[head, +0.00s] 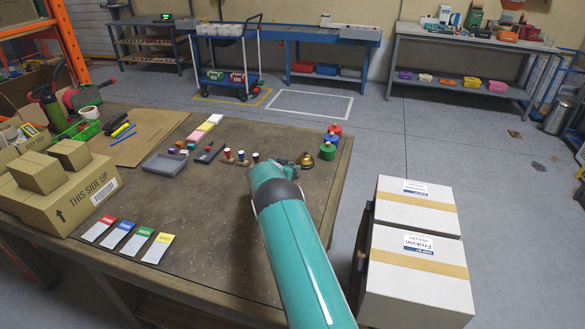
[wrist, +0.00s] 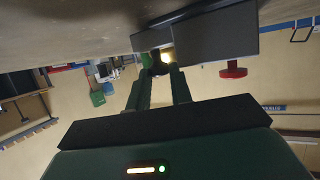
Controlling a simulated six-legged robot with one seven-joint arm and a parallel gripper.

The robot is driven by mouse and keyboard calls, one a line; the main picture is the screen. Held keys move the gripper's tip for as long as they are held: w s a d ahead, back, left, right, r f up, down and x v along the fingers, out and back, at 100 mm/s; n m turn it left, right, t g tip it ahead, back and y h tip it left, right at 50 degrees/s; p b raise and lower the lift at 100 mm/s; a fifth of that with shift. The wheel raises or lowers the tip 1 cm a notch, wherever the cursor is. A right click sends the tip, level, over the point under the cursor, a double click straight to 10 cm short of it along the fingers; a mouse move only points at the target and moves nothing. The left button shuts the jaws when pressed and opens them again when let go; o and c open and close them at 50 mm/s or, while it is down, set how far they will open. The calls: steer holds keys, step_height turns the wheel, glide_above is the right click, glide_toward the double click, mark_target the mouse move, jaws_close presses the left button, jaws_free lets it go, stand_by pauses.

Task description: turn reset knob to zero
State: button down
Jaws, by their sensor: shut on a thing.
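My gripper (wrist: 161,68) reaches a grey box-like device (wrist: 205,38) in the wrist view, where the picture is upside down. Its two fingers are closed on a small dark part at the device's side, which I take to be the reset knob (wrist: 156,62). The fingers cover most of it, and I cannot read any dial or digits. In the head view my gripper (head: 302,161) is low over the right part of the table, and my arm hides much of the device.
Small stamps (head: 242,156) and a grey tray (head: 164,162) lie to the left. White boxes (head: 413,272) stand beyond the table's right edge.

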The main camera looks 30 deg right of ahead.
steer(key=c, duration=1.3)
jaws_free()
steer(key=shift+n+t, duration=0.3)
